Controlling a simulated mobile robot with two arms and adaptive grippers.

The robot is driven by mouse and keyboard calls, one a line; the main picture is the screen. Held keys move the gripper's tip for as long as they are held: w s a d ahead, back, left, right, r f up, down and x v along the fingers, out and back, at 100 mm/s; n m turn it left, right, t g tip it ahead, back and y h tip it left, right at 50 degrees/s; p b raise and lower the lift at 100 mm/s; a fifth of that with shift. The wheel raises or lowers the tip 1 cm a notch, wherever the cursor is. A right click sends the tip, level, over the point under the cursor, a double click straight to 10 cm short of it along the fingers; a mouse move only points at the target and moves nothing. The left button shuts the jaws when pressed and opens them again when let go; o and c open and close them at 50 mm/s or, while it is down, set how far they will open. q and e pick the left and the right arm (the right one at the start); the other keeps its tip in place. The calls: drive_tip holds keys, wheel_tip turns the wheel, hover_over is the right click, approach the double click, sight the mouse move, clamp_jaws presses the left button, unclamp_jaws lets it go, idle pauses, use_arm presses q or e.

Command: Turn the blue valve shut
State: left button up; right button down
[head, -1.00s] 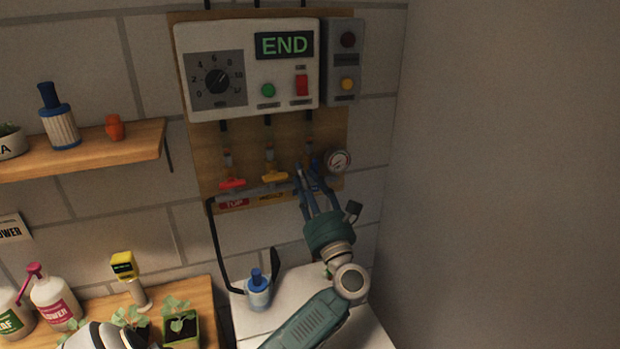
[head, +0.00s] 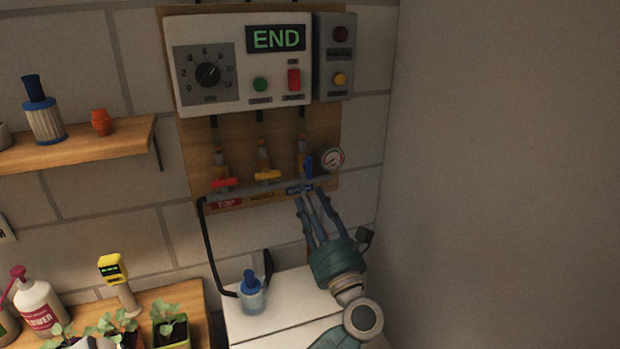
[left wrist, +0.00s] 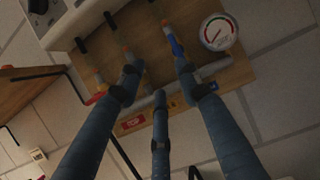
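The blue valve (head: 308,167) is on the right of three valves on the wooden wall board. Its blue handle stands upright, along its pipe, above a blue label (head: 299,190). It also shows in the left wrist view (left wrist: 175,45), just beyond the fingertips. My left gripper (head: 312,197) is just below the valve, its fingers spread and pointing up at it. In the left wrist view its three fingers (left wrist: 158,86) are apart with nothing between them. The right finger's tip is close to the blue handle; I cannot tell whether they touch. My right gripper is not seen.
The red valve (head: 223,183) and yellow valve (head: 267,176) have their handles crosswise. A pressure gauge (head: 332,159) sits right beside the blue valve. The control box (head: 240,90) above reads END. A blue-capped bottle (head: 251,294) stands on the white surface below. The right wall is bare.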

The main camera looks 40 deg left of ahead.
use_arm(q)
drive_tip(key=b+v, duration=0.2)
drive_tip(key=v, duration=0.3)
idle(0.4)
drive_tip(key=shift+b, duration=0.5)
drive_tip(key=v, duration=1.2)
drive_tip(key=shift+s, duration=0.1)
